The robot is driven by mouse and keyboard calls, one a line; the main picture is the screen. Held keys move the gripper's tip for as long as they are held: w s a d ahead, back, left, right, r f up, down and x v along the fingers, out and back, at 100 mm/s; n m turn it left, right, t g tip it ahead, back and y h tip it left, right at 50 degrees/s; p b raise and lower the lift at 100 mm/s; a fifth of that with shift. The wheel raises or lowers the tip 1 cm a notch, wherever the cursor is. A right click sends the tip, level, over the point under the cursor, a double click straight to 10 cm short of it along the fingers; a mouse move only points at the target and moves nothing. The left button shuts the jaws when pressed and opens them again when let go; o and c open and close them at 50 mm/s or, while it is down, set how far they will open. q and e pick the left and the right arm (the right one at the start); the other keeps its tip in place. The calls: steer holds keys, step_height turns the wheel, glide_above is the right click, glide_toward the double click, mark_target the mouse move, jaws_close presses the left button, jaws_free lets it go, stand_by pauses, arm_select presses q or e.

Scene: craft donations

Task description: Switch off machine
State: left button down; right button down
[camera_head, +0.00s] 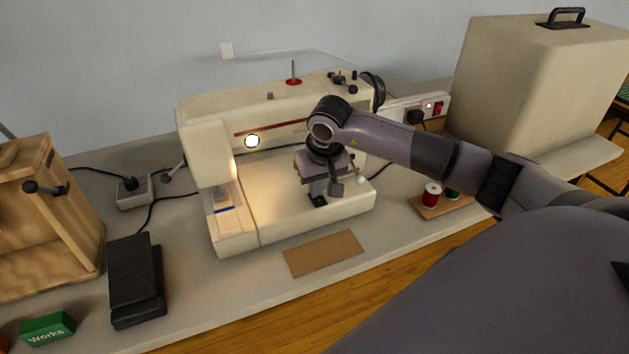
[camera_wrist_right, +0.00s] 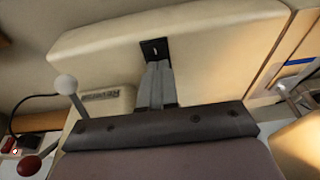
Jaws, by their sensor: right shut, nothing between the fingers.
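A cream sewing machine (camera_head: 300,218) stands on the table, and a warm light glows beside its needle area. My right gripper (camera_head: 317,194) is in front of the machine's right side, pointing down at its base. In the right wrist view its fingers (camera_wrist_right: 157,66) are together and empty. Their tips are at the lower edge of a small black rocker switch (camera_wrist_right: 154,48) on the cream machine body. They look to be touching it or very close. In the head view, the gripper mostly hides the switch. My left gripper is not in view.
A black foot pedal (camera_head: 136,280), green box (camera_head: 47,328) and wooden case (camera_head: 50,220) are at left. A brown mat (camera_head: 324,253) lies in front; thread spools (camera_head: 432,194) and a large cover (camera_head: 520,85) are right.

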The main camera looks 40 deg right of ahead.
mark_target(321, 202)
steer(key=shift+s+a+f, duration=0.15)
steer(key=shift+s+f, duration=0.4)
steer(key=shift+s, duration=0.25)
steer(key=shift+r+p, duration=0.4)
steer(key=shift+r, duration=0.1)
steer(key=p+v, duration=0.1)
steer(key=v, duration=0.1)
steer(key=w+p+v, duration=0.1)
steer(key=v, duration=0.1)
steer(key=shift+s+r+p, duration=0.1)
steer(key=shift+r+p, duration=0.2)
steer(key=shift+r, duration=0.15)
steer(key=b+v, duration=0.1)
steer(key=v, duration=0.8)
steer(key=shift+s, duration=0.3)
steer(key=shift+a+b, duration=0.1)
steer(key=shift+b, duration=0.25)
